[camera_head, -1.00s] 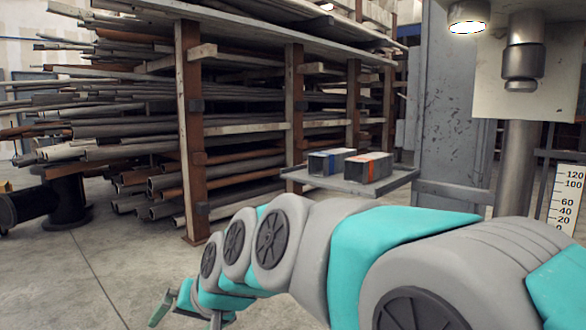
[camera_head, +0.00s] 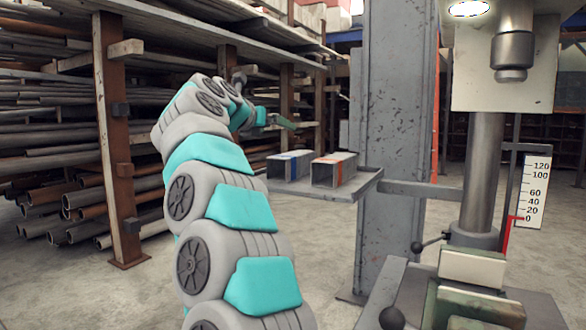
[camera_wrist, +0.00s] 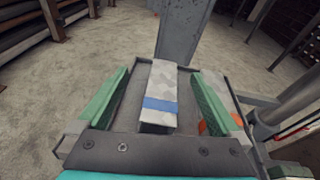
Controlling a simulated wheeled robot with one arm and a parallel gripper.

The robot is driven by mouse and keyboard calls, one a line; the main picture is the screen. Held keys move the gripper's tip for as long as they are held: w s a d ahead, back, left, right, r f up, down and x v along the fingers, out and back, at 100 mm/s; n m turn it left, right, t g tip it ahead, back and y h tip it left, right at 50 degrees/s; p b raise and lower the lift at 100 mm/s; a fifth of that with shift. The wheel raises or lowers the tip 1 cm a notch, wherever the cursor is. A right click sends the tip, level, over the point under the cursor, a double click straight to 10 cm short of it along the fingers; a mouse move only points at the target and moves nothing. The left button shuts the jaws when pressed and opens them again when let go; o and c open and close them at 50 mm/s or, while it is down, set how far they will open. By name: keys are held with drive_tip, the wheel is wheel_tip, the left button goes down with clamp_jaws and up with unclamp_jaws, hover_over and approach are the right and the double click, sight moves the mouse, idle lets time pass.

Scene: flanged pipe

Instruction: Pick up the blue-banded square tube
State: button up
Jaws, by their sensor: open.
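The blue-banded square tube (camera_head: 290,164) is a grey hollow tube lying on a small tray (camera_head: 362,188), left of an orange-banded square tube (camera_head: 333,169). My gripper (camera_head: 283,122) is above and apart from the tubes in the head view. In the wrist view my gripper (camera_wrist: 161,73) is open, with one green finger on each side of the blue-banded tube (camera_wrist: 161,84). The tube runs roughly along the fingers, and nothing is held. The orange-banded tube (camera_wrist: 204,128) is mostly hidden behind the right finger.
A grey steel column (camera_head: 392,140) stands right behind the tray. A drill press (camera_head: 485,170) with a vise (camera_head: 472,290) is at the right. A rack of pipes (camera_head: 60,140) fills the left. The floor (camera_head: 335,240) below the tray is clear.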

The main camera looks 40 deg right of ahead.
drive_tip(key=m+g+y, duration=0.2)
approach(290, 154)
drive_tip(key=x, duration=0.3)
drive_tip(key=shift+d+f, duration=0.2)
drive_tip(key=shift+f, duration=0.1)
drive_tip(key=p+x, duration=0.1)
drive_tip(key=x, duration=0.4)
drive_tip(key=shift+d, duration=0.25)
drive_tip(key=shift+w+d+f+t+h, duration=0.15)
drive_tip(key=shift+d+f+t+h, duration=0.15)
drive_tip(key=shift+t, duration=0.1)
drive_tip(key=shift+r, duration=0.1)
drive_tip(key=shift+c, duration=0.2)
clamp_jaws()
